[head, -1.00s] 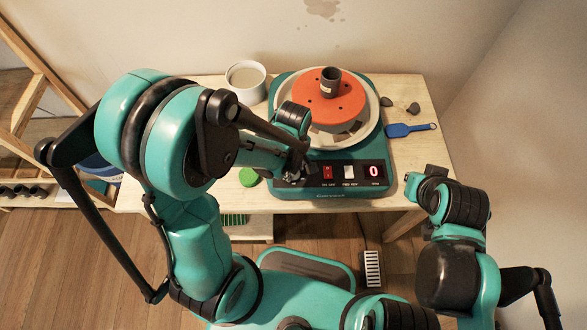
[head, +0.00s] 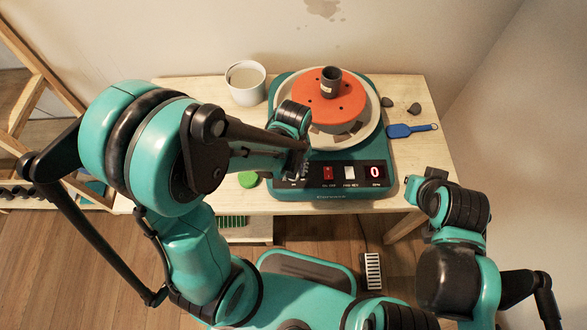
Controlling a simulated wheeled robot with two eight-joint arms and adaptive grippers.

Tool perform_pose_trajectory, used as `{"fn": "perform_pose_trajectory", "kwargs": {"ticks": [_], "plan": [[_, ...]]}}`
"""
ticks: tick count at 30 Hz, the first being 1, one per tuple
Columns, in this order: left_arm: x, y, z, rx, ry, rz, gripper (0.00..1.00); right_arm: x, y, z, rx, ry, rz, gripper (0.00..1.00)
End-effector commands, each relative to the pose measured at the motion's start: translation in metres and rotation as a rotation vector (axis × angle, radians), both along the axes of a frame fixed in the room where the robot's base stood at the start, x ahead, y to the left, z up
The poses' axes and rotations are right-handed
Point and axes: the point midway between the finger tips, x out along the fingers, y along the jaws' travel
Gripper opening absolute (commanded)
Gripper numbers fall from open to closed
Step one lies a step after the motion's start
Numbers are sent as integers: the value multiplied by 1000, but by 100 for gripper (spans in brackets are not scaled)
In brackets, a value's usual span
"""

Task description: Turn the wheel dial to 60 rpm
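The teal pottery wheel (head: 340,192) stands on the wooden table. Its front panel has a red switch (head: 327,173), a white switch (head: 349,172) and a red display (head: 375,171) reading 0. The dial is not visible; my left gripper (head: 296,172) covers the left end of the panel where it may sit. I cannot tell whether the gripper touches it or how far its fingers are apart. My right gripper (head: 412,186) is near the table's front right edge, apart from the wheel; its fingers are too unclear to judge.
An orange disc (head: 318,104) with a dark grey cylinder (head: 330,80) sits on the wheel head. A white cup (head: 246,86) and a green lid (head: 248,179) are left of the wheel. A blue tool (head: 400,130) and dark lumps (head: 414,108) lie to its right. A pedal (head: 372,270) is on the floor.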

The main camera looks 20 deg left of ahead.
Motion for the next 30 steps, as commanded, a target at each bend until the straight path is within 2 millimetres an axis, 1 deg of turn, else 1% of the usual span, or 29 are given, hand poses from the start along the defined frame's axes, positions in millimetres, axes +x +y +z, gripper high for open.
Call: {"fn": "perform_pose_trajectory", "kwargs": {"ticks": [14, 15, 17, 26, 30], "plan": [[0, 0, 0, 0, 1, -15, 6, 0, 0, 0, 0, 0, 0, 0], [0, 0, 0, 0, 1, -15, 40, 0, 0, 0, 0, 0, 0, 0], [0, 0, 0, 0, 1, -15, 56, 0, 0, 0, 0, 0, 0, 0], [0, 0, 0, 0, 0, -14, 56, 0, 0, 0, 0, 0, 0, 0], [0, 0, 8, 0, 0, -14, 56, 0, 0, 0, 0, 0, 0, 0]]}}
